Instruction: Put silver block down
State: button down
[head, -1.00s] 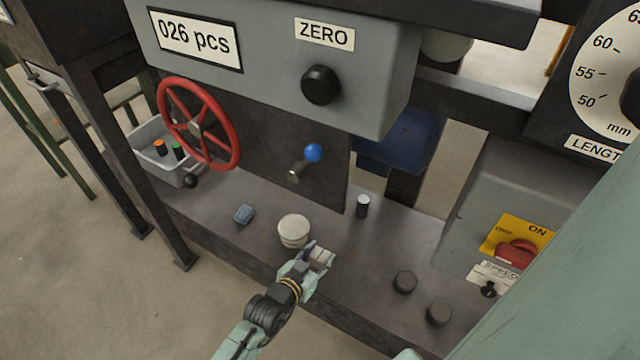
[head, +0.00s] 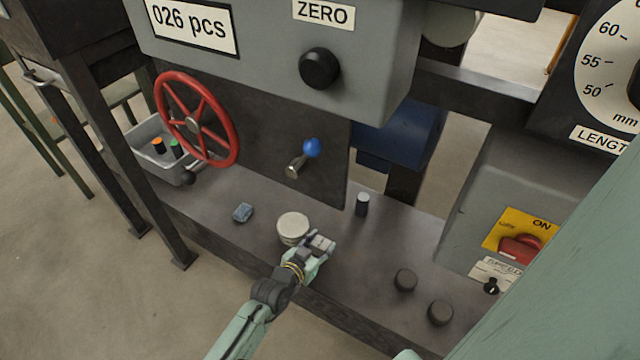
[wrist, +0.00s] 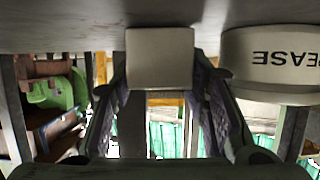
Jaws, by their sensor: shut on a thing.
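The silver block (head: 321,243) is a small pale box held at the end of my arm. In the wrist view the silver block (wrist: 160,58) shows its flat grey face between the two finger pads. My gripper (head: 318,246) is shut on it, low over the dark bench shelf (head: 345,275) near its front edge. In the wrist view the top of the block meets or nearly meets the grey bench surface (wrist: 100,25); I cannot tell whether they touch.
A round cream tin (head: 293,228) marked "EASE" in part stands just left of my gripper. A dark cylinder with a pale top (head: 362,204) stands behind right. Two black knobs (head: 405,280) (head: 440,312) sit right. Bare shelf lies between.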

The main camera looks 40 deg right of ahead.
jog(key=shift+f, duration=0.2)
jog(key=c, duration=0.9)
grip_release()
jog(key=shift+c, duration=0.2)
jog(key=shift+r, duration=0.25)
jog(key=shift+a+r, duration=0.15)
jog(key=shift+a, duration=0.1)
jog(key=p+v, duration=0.1)
jog(key=v, duration=1)
jog(key=shift+s+a, duration=0.15)
jog(key=shift+s, duration=0.1)
